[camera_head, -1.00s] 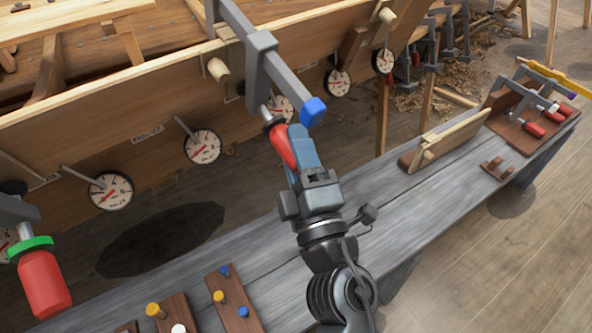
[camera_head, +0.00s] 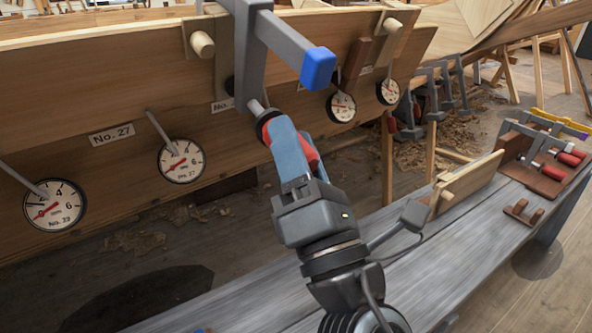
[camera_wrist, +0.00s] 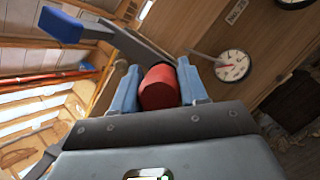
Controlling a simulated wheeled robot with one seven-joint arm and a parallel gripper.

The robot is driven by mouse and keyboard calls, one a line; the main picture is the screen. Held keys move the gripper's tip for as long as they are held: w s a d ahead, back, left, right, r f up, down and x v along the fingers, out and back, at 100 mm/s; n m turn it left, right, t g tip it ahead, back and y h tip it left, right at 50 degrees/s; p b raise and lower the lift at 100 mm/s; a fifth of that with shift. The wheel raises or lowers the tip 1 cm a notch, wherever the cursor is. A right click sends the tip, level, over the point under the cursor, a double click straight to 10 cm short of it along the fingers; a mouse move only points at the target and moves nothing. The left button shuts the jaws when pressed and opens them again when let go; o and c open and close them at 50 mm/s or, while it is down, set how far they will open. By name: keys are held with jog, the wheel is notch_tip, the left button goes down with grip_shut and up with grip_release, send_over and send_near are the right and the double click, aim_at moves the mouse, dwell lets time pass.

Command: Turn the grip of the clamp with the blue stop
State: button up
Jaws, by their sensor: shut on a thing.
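The clamp with the blue stop (camera_head: 318,67) hangs at the hull plank, its grey bar (camera_head: 282,40) running out to the blue end. Its red grip (camera_head: 308,150) sits at the lower end of the screw and is partly hidden by my fingers. My gripper (camera_head: 287,145) is shut on the red grip. In the wrist view the red grip (camera_wrist: 159,88) lies between the two blue fingers of my gripper (camera_wrist: 158,90), and the blue stop (camera_wrist: 61,25) shows at upper left.
Round dial gauges (camera_head: 181,160) hang along the plank (camera_head: 100,110), one left of the clamp close by. The grey bench (camera_head: 420,265) runs below my arm, with a wooden rack (camera_head: 545,170) of small red-handled clamps at right.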

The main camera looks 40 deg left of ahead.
jog(key=shift+n+b, duration=0.45)
jog(key=shift+n, duration=0.35)
jog(key=o, duration=1)
jog(key=shift+y, duration=0.3)
jog(key=b+v, duration=0.1)
jog(key=v, duration=0.6)
jog(key=shift+s+d+f, duration=0.15)
jog(key=shift+d+f, duration=0.05)
jog(key=shift+d, duration=0.1)
